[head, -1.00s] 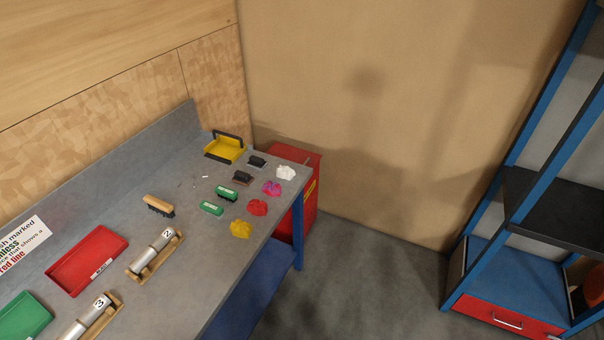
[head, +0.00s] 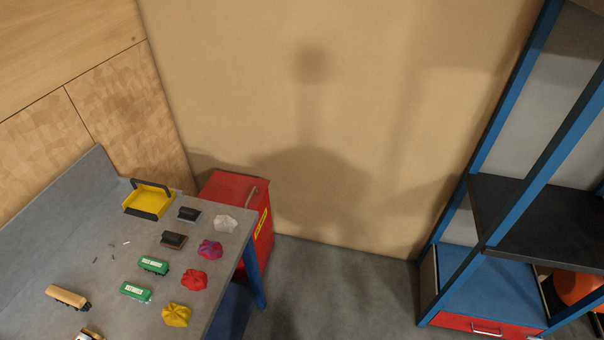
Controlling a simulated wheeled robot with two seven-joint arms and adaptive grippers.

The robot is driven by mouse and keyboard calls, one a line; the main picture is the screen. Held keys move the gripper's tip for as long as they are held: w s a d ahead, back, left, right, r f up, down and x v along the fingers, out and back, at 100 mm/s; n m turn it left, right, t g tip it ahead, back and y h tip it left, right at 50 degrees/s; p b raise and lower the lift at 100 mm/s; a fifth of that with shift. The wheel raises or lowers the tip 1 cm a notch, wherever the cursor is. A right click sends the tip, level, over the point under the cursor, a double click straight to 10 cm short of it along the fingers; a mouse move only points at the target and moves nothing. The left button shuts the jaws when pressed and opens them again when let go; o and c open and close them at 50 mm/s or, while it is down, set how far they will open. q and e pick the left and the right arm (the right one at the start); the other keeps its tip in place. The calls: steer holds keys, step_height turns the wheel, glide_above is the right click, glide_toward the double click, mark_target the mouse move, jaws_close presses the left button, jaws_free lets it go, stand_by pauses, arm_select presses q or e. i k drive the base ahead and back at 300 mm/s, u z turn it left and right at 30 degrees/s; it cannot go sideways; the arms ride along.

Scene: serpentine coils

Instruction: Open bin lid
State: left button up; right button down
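A red bin (head: 234,192) stands on the floor against the tan wall, just past the right end of the grey workbench. Its red lid looks shut. A light metal handle shows on the lid's right side, and a yellow label is on the side below. The bench and its leg hide the bin's lower left part. Neither of my grippers is in view.
A blue shelf rack (head: 490,270) with a red drawer stands at right. Grey floor (head: 345,275) between them is clear.

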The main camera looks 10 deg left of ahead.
mark_target(243, 191)
steer(key=i, duration=1.75)
steer(key=u, duration=0.45)
